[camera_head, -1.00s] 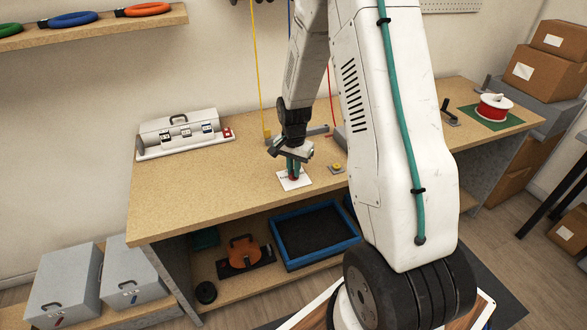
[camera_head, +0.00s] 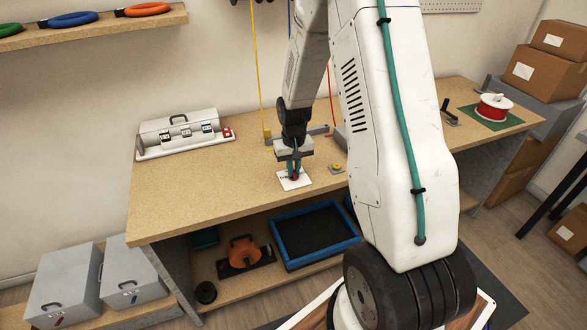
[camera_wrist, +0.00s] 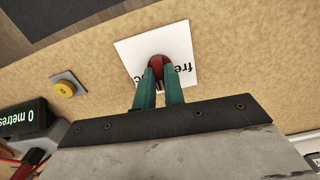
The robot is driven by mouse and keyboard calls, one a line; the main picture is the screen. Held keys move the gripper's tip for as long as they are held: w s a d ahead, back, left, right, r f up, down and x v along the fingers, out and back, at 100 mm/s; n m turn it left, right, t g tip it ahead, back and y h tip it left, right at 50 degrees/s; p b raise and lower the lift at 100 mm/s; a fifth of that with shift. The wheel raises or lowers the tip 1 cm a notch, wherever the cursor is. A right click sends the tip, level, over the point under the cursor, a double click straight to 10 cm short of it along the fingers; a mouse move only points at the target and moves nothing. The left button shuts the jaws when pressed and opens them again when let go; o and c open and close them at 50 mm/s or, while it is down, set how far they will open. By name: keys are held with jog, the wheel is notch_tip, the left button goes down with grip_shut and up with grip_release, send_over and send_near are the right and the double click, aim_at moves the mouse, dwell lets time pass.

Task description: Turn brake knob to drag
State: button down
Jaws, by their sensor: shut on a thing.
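The red brake knob (camera_wrist: 170,62) sits on a white label plate (camera_wrist: 130,52) on the bench top. Part of the word "free" reads upside down on the plate in the wrist view, and other lettering is hidden behind my fingers. My gripper (camera_wrist: 160,75) points down with its green fingers shut on the knob, one on each side. In the head view my gripper (camera_head: 294,174) is over the white plate (camera_head: 303,182), and the knob (camera_head: 295,176) shows as a small red spot between the fingertips.
A yellow button on a grey base (camera_head: 337,168) is right of the plate. A counter reading "0 metres" (camera_wrist: 22,118) stands nearby. A white switch box (camera_head: 180,130) is at the back left, and a red reel (camera_head: 494,107) at the far right. The bench front left is clear.

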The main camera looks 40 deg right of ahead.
aim_at(294, 171)
jog(key=shift+n, duration=0.4)
jog(key=shift+w, duration=0.1)
jog(key=c, duration=1.5)
grip_release()
notch_tip(294, 171, up, 8)
jog(key=shift+f, duration=0.1)
